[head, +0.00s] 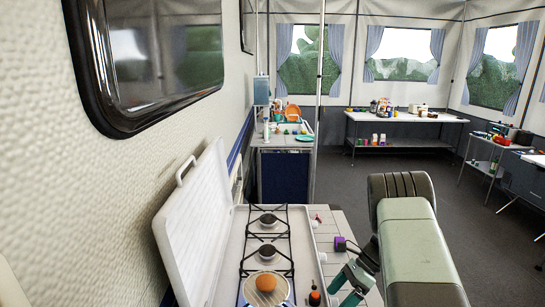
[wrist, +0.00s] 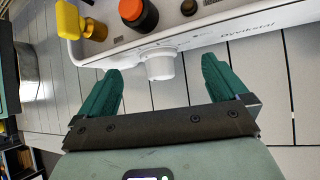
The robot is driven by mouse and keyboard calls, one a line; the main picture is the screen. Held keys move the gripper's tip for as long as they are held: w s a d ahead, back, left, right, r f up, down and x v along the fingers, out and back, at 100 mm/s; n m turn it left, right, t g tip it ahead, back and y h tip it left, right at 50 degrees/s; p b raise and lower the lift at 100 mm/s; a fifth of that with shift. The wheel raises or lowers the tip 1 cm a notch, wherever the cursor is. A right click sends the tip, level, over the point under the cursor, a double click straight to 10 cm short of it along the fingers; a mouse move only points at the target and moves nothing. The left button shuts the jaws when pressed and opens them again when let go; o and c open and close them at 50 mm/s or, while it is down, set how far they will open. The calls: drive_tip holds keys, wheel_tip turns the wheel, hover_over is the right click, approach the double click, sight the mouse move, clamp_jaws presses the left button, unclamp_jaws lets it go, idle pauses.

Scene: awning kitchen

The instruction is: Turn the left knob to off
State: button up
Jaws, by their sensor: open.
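A white knob (wrist: 160,65) sticks out from the front of the white stove (wrist: 215,32) in the wrist view. My gripper (wrist: 160,78) is open, with one teal finger on each side of the knob and a gap on both sides. In the head view my gripper (head: 338,288) is at the near right of the stove, by its front edge. Two more white knobs show farther along that edge, a far one (head: 316,223) and a nearer one (head: 322,257). I cannot tell the knob's setting from its face, which is turned away.
A pan (head: 251,293) with a round brown thing (head: 265,283) stands on the near burner. An orange and black item (wrist: 138,14) and a yellow item (wrist: 70,22) sit on the stove top close to the knob. A purple block (head: 340,244) is beside the stove.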

drive_tip(key=v, duration=0.6)
drive_tip(key=shift+s+a+r, duration=0.15)
drive_tip(key=shift+a+r, duration=0.25)
drive_tip(key=s+t, duration=0.1)
drive_tip(key=t, duration=0.1)
drive_tip(key=s+n+t, duration=0.1)
drive_tip(key=t, duration=0.1)
drive_tip(key=s+f+n+t, duration=0.1)
drive_tip(key=t, duration=0.1)
drive_tip(key=shift+s+d+f, duration=0.1)
drive_tip(key=shift+s+d, duration=0.25)
drive_tip(key=shift+x, duration=3.15)
drive_tip(key=c, duration=1.4)
drive_tip(key=shift+c, duration=0.2)
